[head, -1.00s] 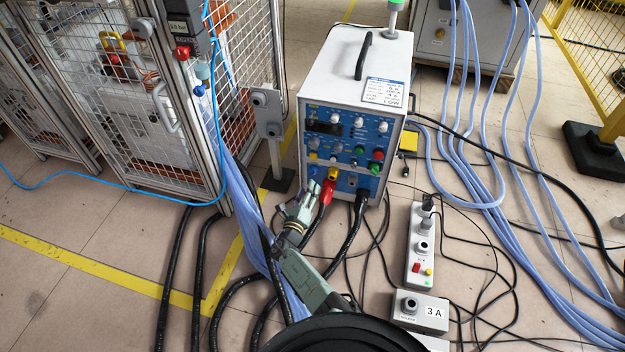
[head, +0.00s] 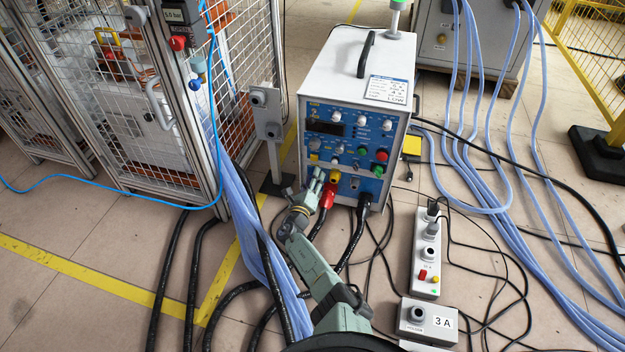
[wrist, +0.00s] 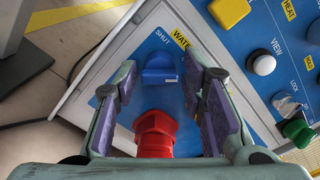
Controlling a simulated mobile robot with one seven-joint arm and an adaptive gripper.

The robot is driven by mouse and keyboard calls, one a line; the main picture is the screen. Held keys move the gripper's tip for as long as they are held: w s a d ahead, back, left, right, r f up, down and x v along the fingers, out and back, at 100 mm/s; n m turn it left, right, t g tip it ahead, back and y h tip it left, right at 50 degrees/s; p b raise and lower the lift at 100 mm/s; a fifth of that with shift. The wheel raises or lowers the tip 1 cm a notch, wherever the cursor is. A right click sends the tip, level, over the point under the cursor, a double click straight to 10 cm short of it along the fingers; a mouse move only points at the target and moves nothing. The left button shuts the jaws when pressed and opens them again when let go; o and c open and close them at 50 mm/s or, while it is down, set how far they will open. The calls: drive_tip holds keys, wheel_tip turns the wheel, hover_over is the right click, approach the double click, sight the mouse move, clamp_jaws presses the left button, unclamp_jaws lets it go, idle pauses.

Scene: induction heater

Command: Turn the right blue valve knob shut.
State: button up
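A blue valve knob (wrist: 160,68) sits on the blue front panel in the wrist view, between a "SHUT" mark and a yellow "WATER" label. My gripper (wrist: 163,84) is open, with its two fingers on either side of the knob and visible gaps to it. I cannot tell how deep the fingertips reach past it. In the head view my gripper (head: 317,182) is at the lower left of the heater's front panel (head: 350,130), and the knob is not clearly visible there. Another blue handle (head: 195,84) hangs by the cage at the left.
A red connector (wrist: 155,132) sits just below the knob, between the fingers; it also shows in the head view (head: 327,195). Several other panel knobs are close by, including a yellow one (wrist: 229,12). Thick cables run across the floor. A wire cage (head: 130,110) stands left.

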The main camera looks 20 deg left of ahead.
clamp_jaws()
